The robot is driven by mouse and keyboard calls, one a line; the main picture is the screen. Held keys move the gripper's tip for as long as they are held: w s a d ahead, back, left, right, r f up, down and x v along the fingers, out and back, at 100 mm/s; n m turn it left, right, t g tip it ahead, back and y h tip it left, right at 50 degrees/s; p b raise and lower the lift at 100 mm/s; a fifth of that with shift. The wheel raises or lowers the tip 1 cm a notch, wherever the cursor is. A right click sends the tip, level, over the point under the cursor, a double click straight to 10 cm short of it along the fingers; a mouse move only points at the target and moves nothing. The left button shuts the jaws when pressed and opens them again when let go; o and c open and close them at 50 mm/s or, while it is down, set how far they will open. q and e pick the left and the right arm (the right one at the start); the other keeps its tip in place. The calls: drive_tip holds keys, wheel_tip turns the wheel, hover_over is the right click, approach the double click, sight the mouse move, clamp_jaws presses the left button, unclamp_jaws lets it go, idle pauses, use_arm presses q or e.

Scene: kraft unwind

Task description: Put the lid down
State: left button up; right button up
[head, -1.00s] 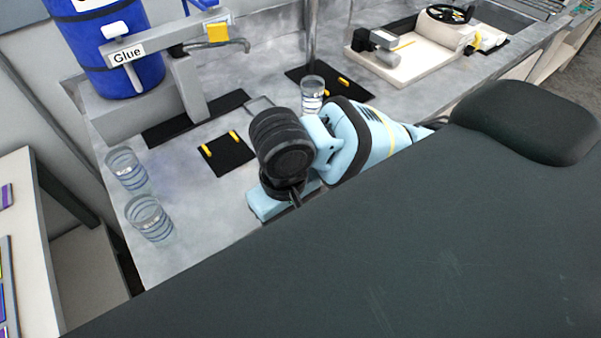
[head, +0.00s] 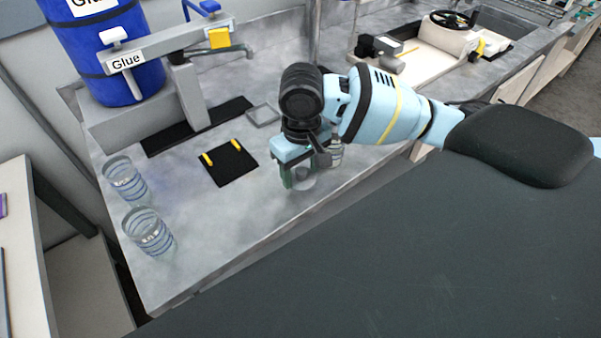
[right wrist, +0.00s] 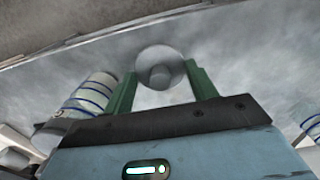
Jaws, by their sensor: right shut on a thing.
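My right gripper (head: 299,176) hangs over the grey counter near its front edge, its fingers pointing down. In the right wrist view, its green fingers (right wrist: 160,85) are shut on the lid (right wrist: 160,64), a round, clear, greyish disc with a small knob. In the head view, the lid (head: 304,182) shows faintly at the fingertips. I cannot tell whether it touches the counter. My left gripper is not in view.
Two blue-ringed clear glasses (head: 124,178) (head: 148,232) stand at the counter's left. Another glass (head: 336,154) is partly hidden behind my right gripper. A black mat (head: 229,164) with yellow pegs lies left of it. The glue dispenser (head: 128,62) stands behind. Counter between mat and front edge is clear.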

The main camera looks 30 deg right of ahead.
sight(302, 175)
drive_tip(key=shift+w+d, duration=0.1)
drive_tip(key=shift+w+d+f, duration=0.2)
drive_tip(key=shift+f, duration=0.7)
drive_tip(key=shift+w+d+f, duration=0.15)
drive_tip(key=shift+w+f, duration=0.05)
drive_tip(key=shift+f, duration=0.7)
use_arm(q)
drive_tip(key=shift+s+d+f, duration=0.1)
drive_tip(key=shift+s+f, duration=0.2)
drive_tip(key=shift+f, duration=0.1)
use_arm(e)
drive_tip(key=o, duration=0.9)
drive_tip(key=shift+f, duration=0.1)
drive_tip(key=shift+o, duration=0.2)
